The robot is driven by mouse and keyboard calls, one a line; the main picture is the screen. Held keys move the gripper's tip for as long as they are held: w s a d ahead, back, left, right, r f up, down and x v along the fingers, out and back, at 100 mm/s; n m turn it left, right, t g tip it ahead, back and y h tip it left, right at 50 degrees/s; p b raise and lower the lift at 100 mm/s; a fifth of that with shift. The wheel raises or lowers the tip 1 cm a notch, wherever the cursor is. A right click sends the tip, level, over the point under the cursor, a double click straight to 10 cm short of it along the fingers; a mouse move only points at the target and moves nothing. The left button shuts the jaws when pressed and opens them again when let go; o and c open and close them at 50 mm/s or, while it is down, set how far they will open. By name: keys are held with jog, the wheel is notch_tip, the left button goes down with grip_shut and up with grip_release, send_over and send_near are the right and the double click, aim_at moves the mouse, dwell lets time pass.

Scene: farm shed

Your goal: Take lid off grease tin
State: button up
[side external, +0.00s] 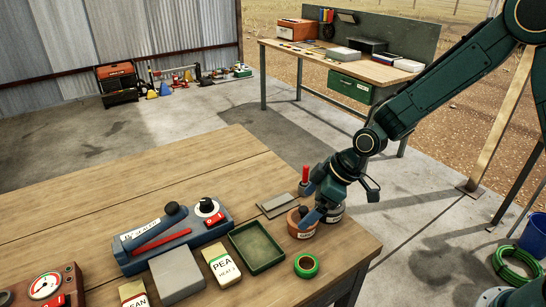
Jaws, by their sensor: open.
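A round orange-brown tin (297,227) stands near the front right edge of the wooden table. It has a dark knob on top and a pale label too small to read; it may be the grease tin. My gripper (309,204) is open, pointing down and left, with its fingers around or just beside the knob. I cannot tell whether they touch it. A second round container (334,213) with a pale label sits just right of it, partly hidden by my gripper. Which lids are seated is hard to tell.
A green tray (257,247), a green tape roll (306,265), a PEA packet (222,267), a grey block (177,274) and a blue device (172,238) stand to the left and front. A grey plate (277,205) and a red-handled tool (305,175) lie close behind. The table's far left is clear.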

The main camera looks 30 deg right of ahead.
aim_at(304, 208)
jog(key=shift+x, duration=1.55)
jog(key=shift+c, duration=0.4)
jog(key=c, duration=1)
